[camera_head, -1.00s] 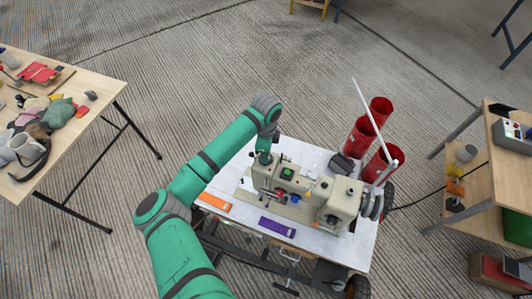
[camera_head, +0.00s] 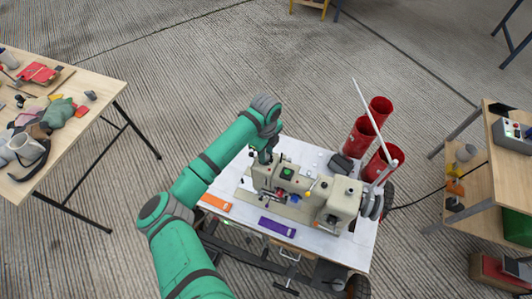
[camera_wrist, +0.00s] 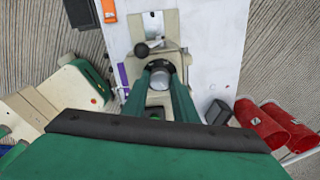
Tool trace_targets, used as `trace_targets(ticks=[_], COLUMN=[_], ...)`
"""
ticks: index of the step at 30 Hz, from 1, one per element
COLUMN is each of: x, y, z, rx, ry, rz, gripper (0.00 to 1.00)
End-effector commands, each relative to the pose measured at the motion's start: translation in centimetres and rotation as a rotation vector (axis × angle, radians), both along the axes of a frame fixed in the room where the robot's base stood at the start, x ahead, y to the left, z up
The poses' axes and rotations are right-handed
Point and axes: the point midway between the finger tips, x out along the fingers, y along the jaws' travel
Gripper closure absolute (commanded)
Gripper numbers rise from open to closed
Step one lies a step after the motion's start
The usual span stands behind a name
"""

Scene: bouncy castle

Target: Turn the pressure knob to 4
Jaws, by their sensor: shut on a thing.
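The cream sewing machine (camera_head: 300,190) stands on a white table (camera_head: 235,190). In the wrist view my gripper (camera_wrist: 160,72) has its two green fingers on either side of a round grey knob (camera_wrist: 160,80) on top of the machine's head. The fingers are closed on it. No number or mark on the knob can be read. In the head view my gripper (camera_head: 266,156) is over the left end of the machine, and my wrist hides the knob. A lever with a dark ball (camera_wrist: 142,49) stands close beyond the knob.
An orange strip (camera_head: 216,202) and a purple strip (camera_head: 277,227) lie in front of the machine. A grey block (camera_head: 340,164) sits behind it.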

Motion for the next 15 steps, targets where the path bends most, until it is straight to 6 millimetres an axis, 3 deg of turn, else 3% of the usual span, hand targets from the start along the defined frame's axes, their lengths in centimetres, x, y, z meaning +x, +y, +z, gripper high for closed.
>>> trace_targets(ticks=[7,8,10,15], x=[-0.05,-0.04,-0.04,-0.03], y=[-0.20,-0.21,-0.21,-0.15], z=[-0.02,-0.02,-0.02,-0.01], rx=[-0.002,-0.002,-0.002,-0.001], ry=[0.001,0.001,0.001,0.001], rz=[-0.002,-0.002,-0.002,-0.001], gripper=[0.97,0.72,0.56,0.56])
